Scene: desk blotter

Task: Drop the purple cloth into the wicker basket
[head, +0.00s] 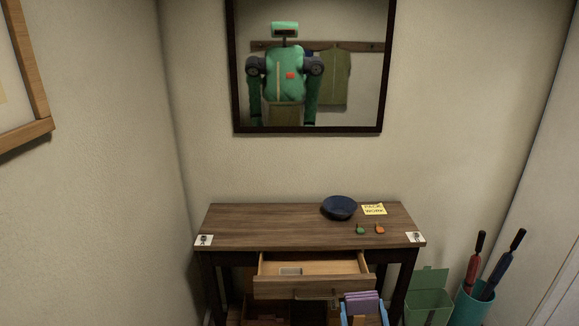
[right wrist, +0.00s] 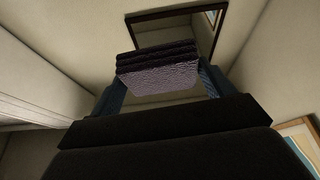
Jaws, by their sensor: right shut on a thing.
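The purple cloth (head: 361,302) is a folded stack at the lower edge of the head view, in front of the table and just below the open drawer. My right gripper (head: 364,314) is shut on it, with a blue finger at each side. In the right wrist view the cloth (right wrist: 158,78) sits between the two blue fingers, folded layers showing at its edge. I cannot make out the wicker basket for sure; brown shapes (head: 265,313) show low under the table, cut off by the picture edge. My left gripper is not in view.
The wooden table (head: 265,220) has an open drawer (head: 315,267). On it are a blue bowl (head: 339,207), a yellow note (head: 374,210) and small green and orange things. A green lidded bin (head: 428,304) and a teal umbrella stand (head: 473,305) stand at right. A mirror (head: 235,70) hangs above.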

